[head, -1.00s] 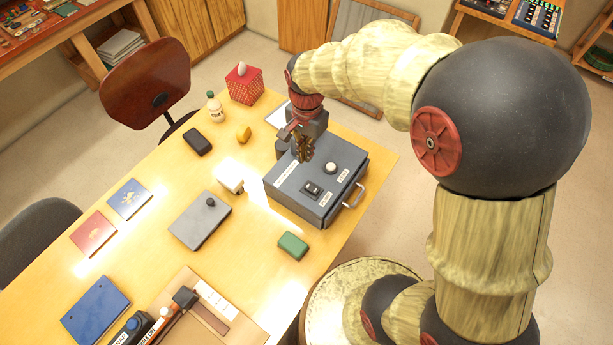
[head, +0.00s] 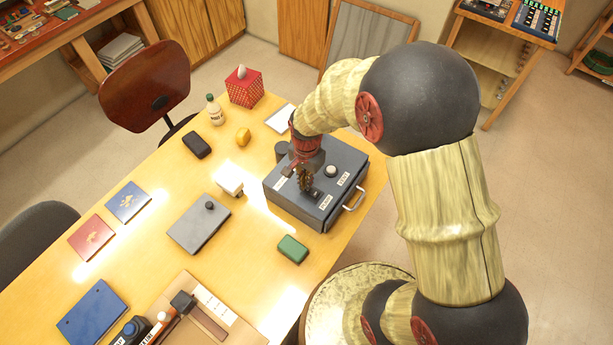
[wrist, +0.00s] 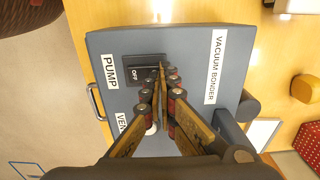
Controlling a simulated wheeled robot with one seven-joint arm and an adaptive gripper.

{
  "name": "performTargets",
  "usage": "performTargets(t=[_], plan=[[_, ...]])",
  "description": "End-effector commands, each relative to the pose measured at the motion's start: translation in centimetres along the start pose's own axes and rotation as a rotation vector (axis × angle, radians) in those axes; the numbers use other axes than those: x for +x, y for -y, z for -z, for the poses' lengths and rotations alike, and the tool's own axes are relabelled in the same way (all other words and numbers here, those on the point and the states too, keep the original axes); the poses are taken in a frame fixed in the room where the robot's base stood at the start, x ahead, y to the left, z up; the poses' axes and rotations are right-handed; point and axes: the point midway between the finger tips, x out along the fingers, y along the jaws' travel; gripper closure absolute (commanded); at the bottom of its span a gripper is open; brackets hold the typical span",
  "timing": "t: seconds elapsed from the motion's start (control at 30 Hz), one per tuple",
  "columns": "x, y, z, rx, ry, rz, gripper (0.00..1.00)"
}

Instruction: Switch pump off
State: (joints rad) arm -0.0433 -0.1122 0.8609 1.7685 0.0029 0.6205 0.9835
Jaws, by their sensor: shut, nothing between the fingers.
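The vacuum bonder (head: 287,205) is a blue-grey box with a handle at the table's right edge. It also shows in the wrist view (wrist: 198,42). Its black pump switch (wrist: 141,61) sits beside the PUMP label (wrist: 110,72), with the word OFF readable on it. My gripper (wrist: 161,67) is shut and empty, its fingertips over the switch's right-hand side. Whether they touch it I cannot tell. In the head view my gripper (head: 306,188) is over the box top and hides most of the switch.
A white round knob (head: 331,171) stands on the box near the VENT label. A dark cylinder (head: 282,151) stands against the box's far side. A green block (head: 292,249) and a grey plate with a knob (head: 190,232) lie on the table.

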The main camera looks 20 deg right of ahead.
Motion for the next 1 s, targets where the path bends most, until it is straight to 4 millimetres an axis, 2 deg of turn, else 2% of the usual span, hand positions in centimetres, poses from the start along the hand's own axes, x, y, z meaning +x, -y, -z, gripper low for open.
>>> performTargets(t=[0.4, 0.63, 1.0], plan=[[0.28, -0.02, -0.03, -0.001, 0.001, -0.004, 1.0], [0.95, 0.25, -0.09, -0.002, 0.004, -0.071, 1.0], [0.76, -0.05, -0.04, 0.0, 0.003, -0.069, 1.0]])
